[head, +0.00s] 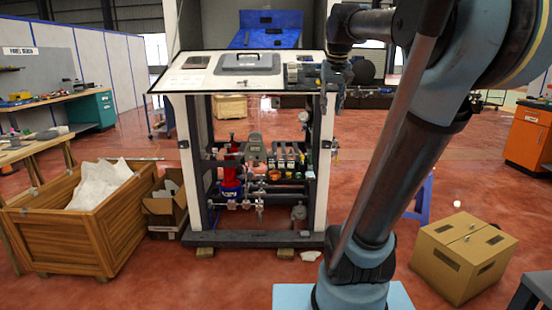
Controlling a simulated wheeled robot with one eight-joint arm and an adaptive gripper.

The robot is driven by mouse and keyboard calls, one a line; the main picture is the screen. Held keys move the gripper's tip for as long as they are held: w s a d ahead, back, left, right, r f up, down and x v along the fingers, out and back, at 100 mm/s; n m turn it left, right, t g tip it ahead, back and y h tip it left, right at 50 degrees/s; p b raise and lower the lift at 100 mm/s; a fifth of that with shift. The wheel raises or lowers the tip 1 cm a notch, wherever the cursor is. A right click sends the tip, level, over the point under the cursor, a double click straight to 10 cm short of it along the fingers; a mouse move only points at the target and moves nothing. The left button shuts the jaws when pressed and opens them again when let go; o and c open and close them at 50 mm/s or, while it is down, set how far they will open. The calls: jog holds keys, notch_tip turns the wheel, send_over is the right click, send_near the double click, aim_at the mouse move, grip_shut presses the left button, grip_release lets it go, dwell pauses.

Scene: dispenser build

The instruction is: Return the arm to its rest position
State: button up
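My arm rises from its light blue base plate and bends over at the top right of the head view. My gripper (334,102) hangs downward, dark and small, at the right edge of the dispenser's sloped white top panel (205,82). Its fingers overlap the dark frame and panel edge behind, so I cannot tell whether they are apart or touch anything. No held object is discernible. The dispenser frame (318,190) stands upright, with pipes, valves and a red cylinder (230,160) inside its lower bay.
A wooden crate (60,232) with white material and an open cardboard box (160,222) stand left of the dispenser. A closed cardboard box (462,262) sits at right. An orange cabinet (525,140) is far right. Red floor between is mostly clear.

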jog(key=s+f, duration=1.1)
jog(key=f, duration=0.5)
jog(key=s+f+g, duration=0.1)
jog(key=s+f, duration=1.1)
jog(key=f, duration=0.5)
jog(key=shift+d, duration=0.15)
